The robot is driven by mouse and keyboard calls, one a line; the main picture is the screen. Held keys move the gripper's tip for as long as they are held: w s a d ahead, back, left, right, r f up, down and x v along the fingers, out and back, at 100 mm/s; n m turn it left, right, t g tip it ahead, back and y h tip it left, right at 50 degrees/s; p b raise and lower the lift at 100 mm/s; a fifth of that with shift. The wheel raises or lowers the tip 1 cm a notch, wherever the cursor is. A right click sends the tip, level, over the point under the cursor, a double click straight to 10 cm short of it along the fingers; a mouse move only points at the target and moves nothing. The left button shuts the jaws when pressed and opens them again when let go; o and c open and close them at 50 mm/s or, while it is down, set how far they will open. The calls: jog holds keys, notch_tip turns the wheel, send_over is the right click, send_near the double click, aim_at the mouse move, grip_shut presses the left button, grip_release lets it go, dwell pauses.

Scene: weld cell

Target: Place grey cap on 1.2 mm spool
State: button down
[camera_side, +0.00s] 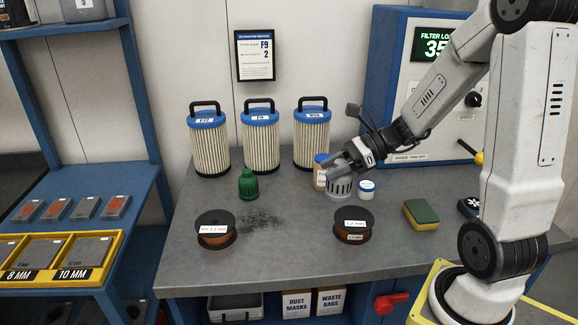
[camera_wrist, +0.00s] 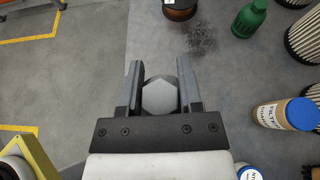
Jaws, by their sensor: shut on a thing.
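The grey cap (camera_side: 338,184), ribbed and slotted, is upright between the fingers of my gripper (camera_side: 350,158) in the side view. In the wrist view its grey hexagonal top (camera_wrist: 160,97) is between the two fingers of my gripper (camera_wrist: 163,88). I cannot tell whether its base touches the bench. One copper wire spool (camera_side: 352,225) lies flat in front of the cap, with a label that seems to read 1.2. Another spool (camera_side: 215,229) lies further left, its label hard to read. A spool also shows at the wrist view's top edge (camera_wrist: 181,9).
A blue-lidded jar (camera_side: 320,172) and a small white jar (camera_side: 366,190) stand close beside the grey cap. Filters (camera_side: 260,140) line the back. A sponge (camera_side: 421,213) lies right. The bench (camera_side: 285,255) is clear between the spools, apart from dark smudges.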

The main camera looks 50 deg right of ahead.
jog(key=s+d+n+g, duration=0.1)
jog(key=s+d+n+g+y, duration=0.1)
jog(key=d, duration=0.1)
jog(key=shift+s+d+n+g+y, duration=0.5)
jog(key=shift+s+d+n+g, duration=0.1)
jog(key=shift+s+n+g, duration=0.1)
send_over(349, 220)
jog(key=shift+f, duration=2.35)
jog(key=shift+f, duration=1.8)
jog(key=shift+f, duration=0.1)
jog(key=shift+c, duration=1.3)
grip_release()
